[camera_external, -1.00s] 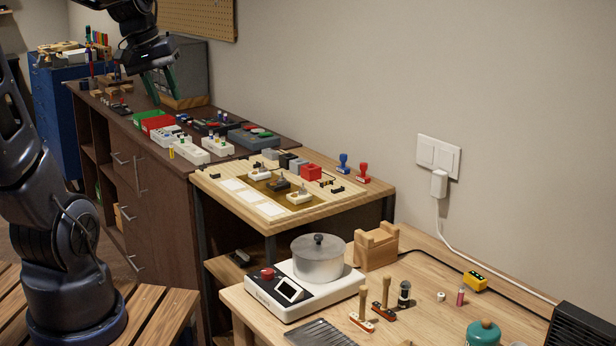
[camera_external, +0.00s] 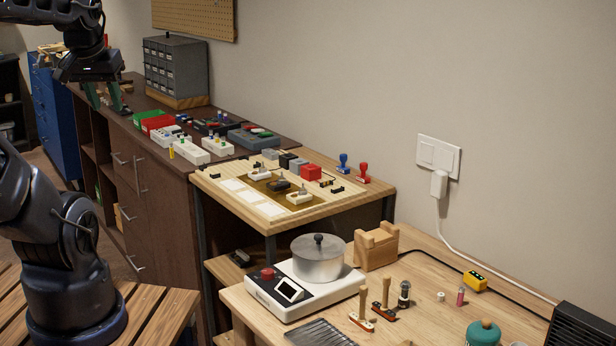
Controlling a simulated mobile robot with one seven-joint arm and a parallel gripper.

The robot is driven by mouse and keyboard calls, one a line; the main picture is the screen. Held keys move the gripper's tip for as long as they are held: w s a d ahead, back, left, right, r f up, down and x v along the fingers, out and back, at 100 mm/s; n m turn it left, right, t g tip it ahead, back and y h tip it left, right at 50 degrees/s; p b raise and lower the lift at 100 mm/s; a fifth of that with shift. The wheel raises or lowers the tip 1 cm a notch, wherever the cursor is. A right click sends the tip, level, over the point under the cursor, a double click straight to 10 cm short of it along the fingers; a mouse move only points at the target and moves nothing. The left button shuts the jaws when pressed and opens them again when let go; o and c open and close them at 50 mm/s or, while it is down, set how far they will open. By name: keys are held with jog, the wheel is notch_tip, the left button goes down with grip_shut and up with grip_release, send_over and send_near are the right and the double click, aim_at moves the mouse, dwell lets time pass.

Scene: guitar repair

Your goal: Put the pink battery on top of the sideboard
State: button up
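A small pink cylinder (camera_external: 461,297), which looks like the pink battery, stands upright on the light wooden workbench (camera_external: 420,325) at the lower right. The dark brown sideboard (camera_external: 165,205) runs along the wall at the left, with many things on its top. My gripper (camera_external: 104,97) is over the far left part of the sideboard, far from the pink battery. Its two green fingers are apart and I see nothing between them.
On the workbench, a white hot plate (camera_external: 268,293) carries a grey pot (camera_external: 318,262). A yellow device (camera_external: 475,281), a small white cylinder (camera_external: 440,296) and a teal pot (camera_external: 483,334) are near the battery. A raised wooden board (camera_external: 350,195) stands between workbench and sideboard.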

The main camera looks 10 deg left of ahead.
jog(key=w+d+f+m+h, duration=0.25)
jog(key=w+d+m, duration=0.45)
jog(key=w+d, duration=1.4)
jog(key=d+f+m+g, duration=0.15)
jog(key=d+f, duration=0.35)
jog(key=d, duration=0.9)
jog(key=m+g+h, duration=0.2)
jog(key=m, duration=0.6)
send_near(462, 288)
jog(key=shift+n, duration=0.25)
jog(key=x, duration=1.1)
jog(key=shift+w+a, duration=0.1)
jog(key=shift+a, duration=0.05)
grip_shut()
